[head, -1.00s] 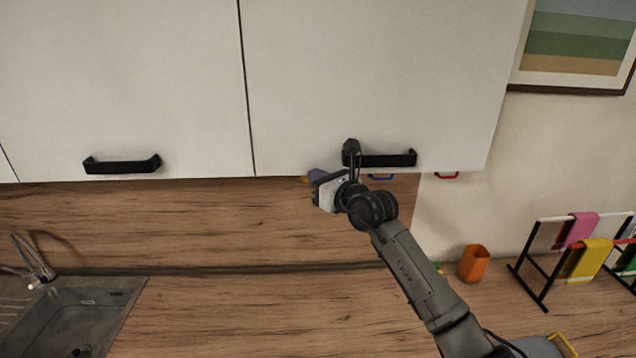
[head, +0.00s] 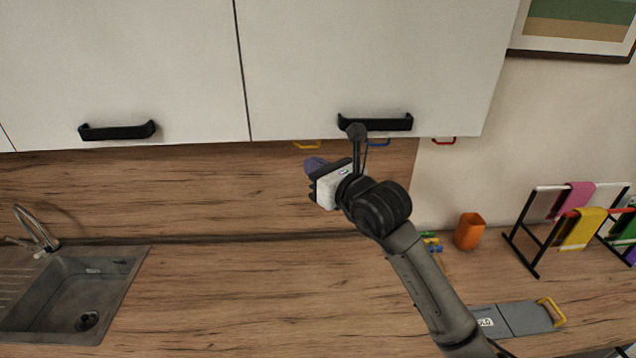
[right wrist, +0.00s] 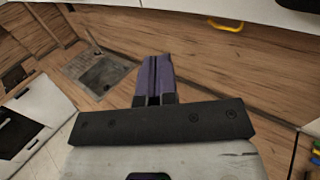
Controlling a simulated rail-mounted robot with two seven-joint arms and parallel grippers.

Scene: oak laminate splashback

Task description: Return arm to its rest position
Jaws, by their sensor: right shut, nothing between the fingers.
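My right gripper (head: 314,165) is in front of the wood splashback, just below the white wall cabinet's right door. It is shut and empty; its purple fingers lie together in the right wrist view (right wrist: 154,80). The right arm reaches up from the lower right of the head view. The black handle (head: 375,122) of the right cabinet door is above and right of the gripper, which is apart from it. My left gripper is not in view.
A sink (head: 75,290) is at the lower left. An orange cup (head: 469,231), a rack with coloured cloths (head: 578,228) and a grey board with a yellow handle (head: 515,318) are on the right. Coloured hooks (head: 444,141) hang under the cabinet. The middle counter is clear.

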